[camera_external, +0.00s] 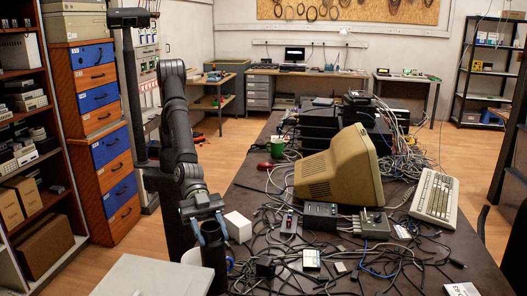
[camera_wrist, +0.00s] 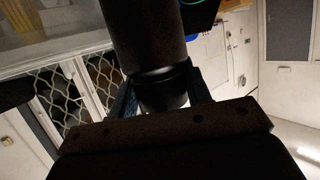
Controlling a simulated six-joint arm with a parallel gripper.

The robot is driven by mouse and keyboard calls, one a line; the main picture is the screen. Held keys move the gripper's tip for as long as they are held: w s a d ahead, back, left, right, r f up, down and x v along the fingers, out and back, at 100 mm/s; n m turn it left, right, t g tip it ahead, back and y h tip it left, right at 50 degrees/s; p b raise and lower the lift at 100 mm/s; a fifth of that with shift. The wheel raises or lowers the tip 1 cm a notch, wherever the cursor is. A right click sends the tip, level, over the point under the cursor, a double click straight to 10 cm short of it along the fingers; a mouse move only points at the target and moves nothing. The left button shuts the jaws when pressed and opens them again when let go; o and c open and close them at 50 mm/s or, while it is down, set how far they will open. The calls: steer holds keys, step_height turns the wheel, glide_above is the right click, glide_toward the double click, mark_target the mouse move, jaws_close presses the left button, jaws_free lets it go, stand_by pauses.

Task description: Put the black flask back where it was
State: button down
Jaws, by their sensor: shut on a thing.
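The black flask (camera_external: 214,262) is a dark upright cylinder at the near left edge of the cluttered table in the external view. My gripper (camera_external: 212,236) is shut on it, with one blue finger on each side. In the wrist view the flask (camera_wrist: 152,38) runs down from the top edge to between the two fingers of my gripper (camera_wrist: 160,95). I cannot tell whether the flask's bottom touches a surface.
A white box (camera_external: 238,227) stands close to the right of the flask. A bare white surface (camera_external: 150,277) lies at the near left.

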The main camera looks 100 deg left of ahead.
steer(key=w+f, duration=0.6)
steer(key=f, duration=0.1)
steer(key=shift+a+f, duration=0.25)
steer(key=shift+a, duration=0.05)
steer(key=c, duration=0.7)
jaws_free()
steer(key=shift+f, duration=0.2)
steer(key=shift+c, duration=0.2)
steer(key=shift+r, duration=0.1)
steer(key=v, duration=1.2)
